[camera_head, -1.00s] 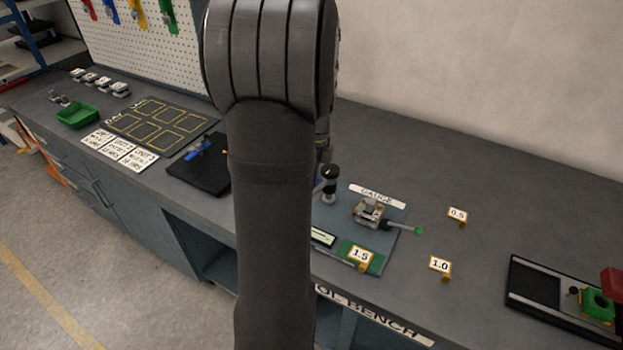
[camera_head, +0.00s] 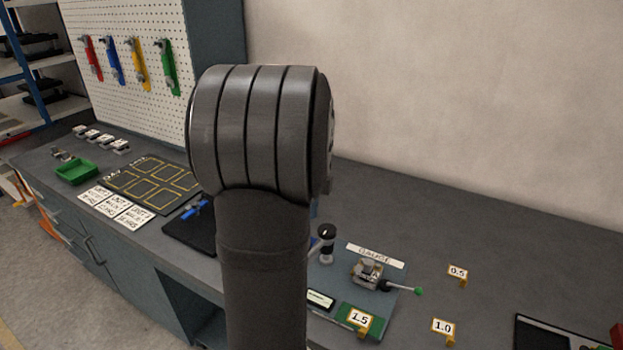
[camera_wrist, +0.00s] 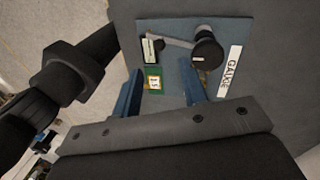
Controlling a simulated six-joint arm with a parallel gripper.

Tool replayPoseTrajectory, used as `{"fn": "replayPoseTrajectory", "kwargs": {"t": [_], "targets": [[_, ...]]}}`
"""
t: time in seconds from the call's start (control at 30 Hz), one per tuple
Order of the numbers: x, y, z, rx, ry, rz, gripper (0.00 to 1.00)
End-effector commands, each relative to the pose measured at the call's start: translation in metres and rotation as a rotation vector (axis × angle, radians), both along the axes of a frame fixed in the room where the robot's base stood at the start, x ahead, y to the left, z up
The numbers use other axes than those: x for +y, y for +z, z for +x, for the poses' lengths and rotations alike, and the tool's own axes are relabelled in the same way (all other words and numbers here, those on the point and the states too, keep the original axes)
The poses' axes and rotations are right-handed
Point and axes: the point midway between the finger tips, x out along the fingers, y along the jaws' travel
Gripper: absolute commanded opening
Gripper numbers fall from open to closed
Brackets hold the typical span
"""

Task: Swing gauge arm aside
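The gauge stands on a blue-grey plate (camera_head: 385,300) labelled GAUGE (camera_head: 376,256). On the plate are a black-capped post (camera_head: 326,232), a metal fixture (camera_head: 369,272) with a green-tipped lever (camera_head: 418,291) and a small display (camera_head: 320,299). In the wrist view, a grey gauge arm (camera_wrist: 172,39) reaches left from the black round cap (camera_wrist: 207,52). My gripper (camera_wrist: 160,88) is open, its two blue fingers apart over the plate, the green 1.5 block (camera_wrist: 153,80) showing between them. Contact cannot be judged. In the head view my arm hides the gripper.
Tags 0.5 (camera_head: 458,273) and 1.0 (camera_head: 443,328) stand right of the plate. A dark tray with a green and red item is at the lower right. A green bin (camera_head: 76,171), marked mat (camera_head: 150,185) and cards lie left. The rear bench is clear.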

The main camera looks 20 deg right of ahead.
Motion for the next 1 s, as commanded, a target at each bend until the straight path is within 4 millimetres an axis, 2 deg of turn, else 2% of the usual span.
{"fn": "replayPoseTrajectory", "kwargs": {"t": [0.03, 0.2, 0.4, 0.6, 1.0], "targets": [[-0.002, 0.014, 0.003, -0.005, 0.000, -0.002, 0.39], [-0.006, 0.053, 0.009, -0.004, 0.000, -0.001, 0.39], [-0.010, 0.085, 0.014, -0.001, -0.001, 0.000, 0.39], [-0.011, 0.097, 0.015, -0.001, 0.000, 0.001, 0.39], [-0.010, 0.094, 0.015, 0.001, 0.000, 0.001, 0.39]]}}
